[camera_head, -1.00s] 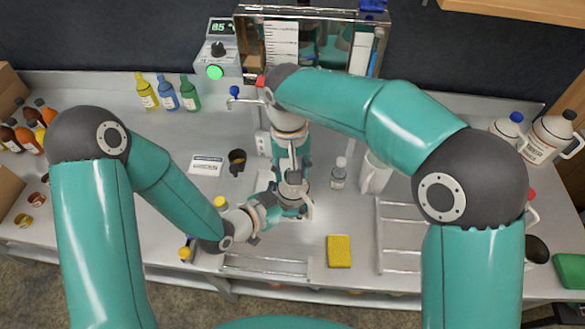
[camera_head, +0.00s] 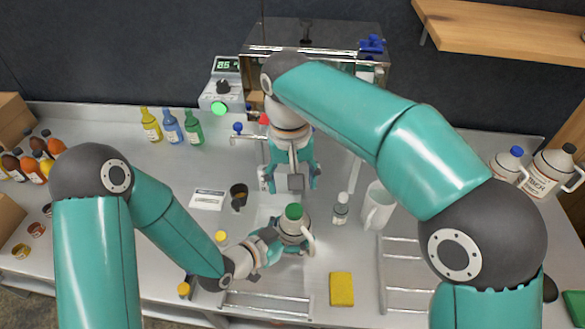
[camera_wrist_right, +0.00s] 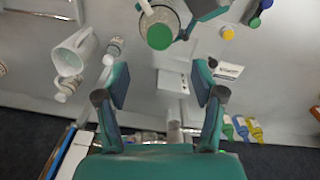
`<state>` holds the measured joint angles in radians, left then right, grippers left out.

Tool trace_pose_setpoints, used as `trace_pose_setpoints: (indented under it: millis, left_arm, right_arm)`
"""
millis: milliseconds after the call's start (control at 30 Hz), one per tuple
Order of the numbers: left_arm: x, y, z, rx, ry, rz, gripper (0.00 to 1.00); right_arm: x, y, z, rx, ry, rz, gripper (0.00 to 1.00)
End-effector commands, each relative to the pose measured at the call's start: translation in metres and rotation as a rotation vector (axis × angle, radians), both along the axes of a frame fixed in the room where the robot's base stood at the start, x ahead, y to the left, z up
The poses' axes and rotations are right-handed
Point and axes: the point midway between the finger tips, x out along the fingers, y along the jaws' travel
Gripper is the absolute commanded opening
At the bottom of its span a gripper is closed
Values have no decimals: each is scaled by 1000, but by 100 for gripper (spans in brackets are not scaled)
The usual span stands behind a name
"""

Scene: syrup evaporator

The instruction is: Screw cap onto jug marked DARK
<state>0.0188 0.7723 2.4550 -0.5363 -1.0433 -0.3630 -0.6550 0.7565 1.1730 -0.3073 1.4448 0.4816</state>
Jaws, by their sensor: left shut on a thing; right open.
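A pale jug (camera_head: 294,231) with a green cap (camera_head: 294,211) on its top stands on the counter at the centre front of the head view. Its label is hidden, so I cannot read a mark. My left gripper (camera_head: 279,240) is shut on the jug from its left side. My right gripper (camera_head: 290,182) is open and empty, above and behind the jug, apart from the cap. In the right wrist view the green cap (camera_wrist_right: 160,37) shows at the top, beyond the open fingers of the right gripper (camera_wrist_right: 160,90). I cannot tell how tightly the cap sits.
A white pitcher (camera_head: 377,208) and a small bottle (camera_head: 341,208) stand right of the jug. A yellow sponge (camera_head: 341,289) lies at the front. A dark cup (camera_head: 239,196) is to the left. The metal evaporator (camera_head: 310,38) stands behind. Larger jugs (camera_head: 548,173) are at far right.

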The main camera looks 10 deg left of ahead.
Motion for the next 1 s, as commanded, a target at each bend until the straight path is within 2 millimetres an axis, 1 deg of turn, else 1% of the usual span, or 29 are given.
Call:
trace_pose_setpoints:
  millis: [33,133,233,333,833,933,1000]
  left_arm:
    - [1,0,1,-1,-4,0,0]
    - [1,0,1,-1,-4,0,0]
    - [1,0,1,-1,-4,0,0]
    - [1,0,1,-1,-4,0,0]
    - [1,0,1,-2,-4,1,0]
    - [1,0,1,-2,-4,1,0]
    - [1,0,1,-1,-4,0,0]
  right_arm:
    - [0,1,9,3,-2,0,68]
    - [0,2,21,2,-3,0,68]
    - [0,2,29,1,-2,1,68]
    - [0,1,31,0,1,1,68]
    - [0,0,30,0,2,-1,68]
    - [1,-4,22,-3,14,-13,68]
    - [3,-12,10,-7,34,-32,68]
